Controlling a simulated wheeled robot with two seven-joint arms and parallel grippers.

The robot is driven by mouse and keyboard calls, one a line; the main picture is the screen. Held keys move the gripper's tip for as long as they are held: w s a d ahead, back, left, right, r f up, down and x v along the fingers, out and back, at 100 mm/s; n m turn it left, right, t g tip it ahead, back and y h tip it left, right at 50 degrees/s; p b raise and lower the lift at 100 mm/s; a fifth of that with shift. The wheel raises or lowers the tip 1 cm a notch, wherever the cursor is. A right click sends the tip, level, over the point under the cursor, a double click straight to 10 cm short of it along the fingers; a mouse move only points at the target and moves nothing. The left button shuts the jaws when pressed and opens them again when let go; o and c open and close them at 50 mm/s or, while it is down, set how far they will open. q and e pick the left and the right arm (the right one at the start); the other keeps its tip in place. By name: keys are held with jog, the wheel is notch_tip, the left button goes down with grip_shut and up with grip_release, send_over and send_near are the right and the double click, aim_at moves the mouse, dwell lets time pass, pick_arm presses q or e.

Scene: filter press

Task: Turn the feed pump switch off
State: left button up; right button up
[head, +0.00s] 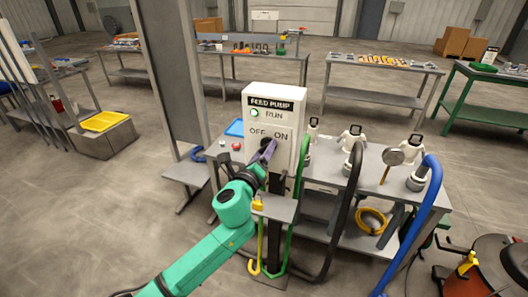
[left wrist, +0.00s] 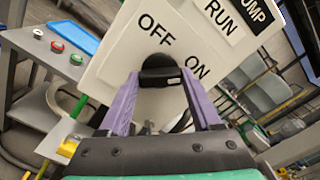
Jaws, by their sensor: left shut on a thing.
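The white feed pump box (head: 274,98) stands upright ahead, labelled FEED PUMP, RUN, OFF and ON. Its round RUN lamp (head: 254,113) has a green rim; I cannot tell if it is lit. The black switch knob (left wrist: 160,71) sits below OFF and ON in the left wrist view, with a small pale mark toward its right end. My left gripper (head: 268,148) has its purple fingers shut on the knob, one on each side; it also shows in the left wrist view (left wrist: 160,80). The fingers hide most of the knob in the head view. My right gripper is not in view.
A grey bench (head: 330,170) with white fittings and hoses stands right of the box. A blue tray (head: 234,128) and red and green buttons (left wrist: 57,46) lie to the left. A blue hose (head: 425,215) curves at right.

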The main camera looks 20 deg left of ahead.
pick_arm(q)
jog(key=shift+n, duration=0.3)
jog(key=shift+f+n+b, duration=0.2)
jog(key=shift+n+b, duration=0.3)
jog(key=shift+n, duration=8.1)
jog(key=o, duration=1.4)
